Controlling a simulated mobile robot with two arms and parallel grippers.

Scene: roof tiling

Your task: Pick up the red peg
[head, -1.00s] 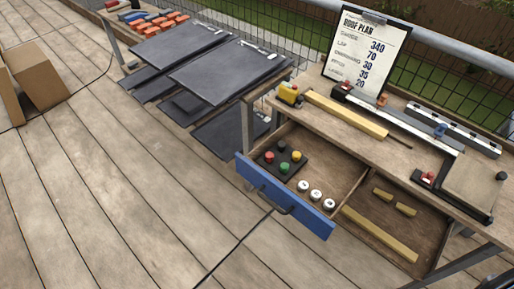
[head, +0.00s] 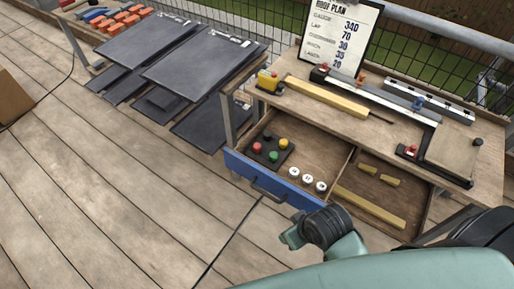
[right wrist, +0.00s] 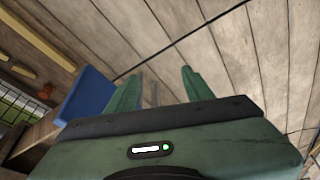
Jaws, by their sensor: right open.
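The red peg (head: 257,148) stands in a black peg block (head: 265,160) in the left compartment of the open drawer (head: 272,184). Yellow (head: 283,143), green (head: 274,156) and black pegs share the block. My right gripper (head: 289,238) is in front of the drawer, beyond its blue front, apart from the pegs. In the right wrist view its two green fingers (right wrist: 160,90) are spread with nothing between them, over the deck boards, and the blue drawer front (right wrist: 86,96) is just left of them. My left gripper is out of view.
Three white round pieces (head: 307,179) lie right of the peg block. Wooden strips (head: 368,208) fill the right compartment. The bench top (head: 400,130) above holds tools, a yellow piece and a clipboard (head: 340,35). Dark slates (head: 190,60) lie at left.

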